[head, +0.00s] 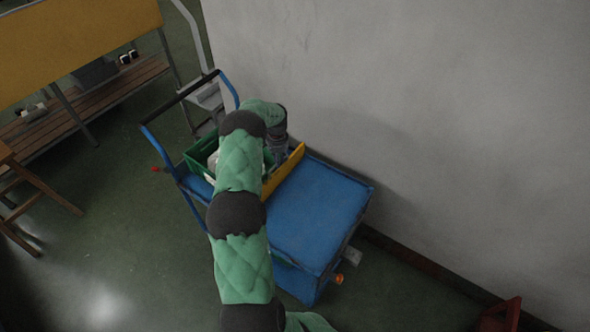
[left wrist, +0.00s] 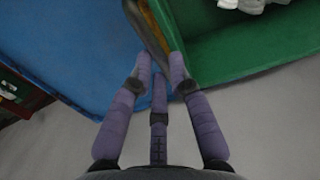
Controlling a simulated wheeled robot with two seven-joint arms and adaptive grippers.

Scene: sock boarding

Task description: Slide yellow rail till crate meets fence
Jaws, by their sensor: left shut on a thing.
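The yellow rail (head: 284,173) stands across the blue cart's deck, with its near part beside my arm. The green crate (head: 200,153) sits left of it, with white items inside, and is partly hidden behind my arm. My left gripper (head: 284,150) is at the rail's wall-side end; its fingertips are hard to see there. In the left wrist view its purple fingers (left wrist: 160,72) are closed on the rail's end (left wrist: 147,28), beside the crate wall (left wrist: 215,60). I cannot make out a separate fence. My right gripper is not in view.
The blue deck (head: 318,213) is bare right of the rail. A blue push handle with a dark grip (head: 181,97) rises at the cart's left end. A grey wall (head: 430,120) runs behind. A wooden rack (head: 100,100) stands at the upper left.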

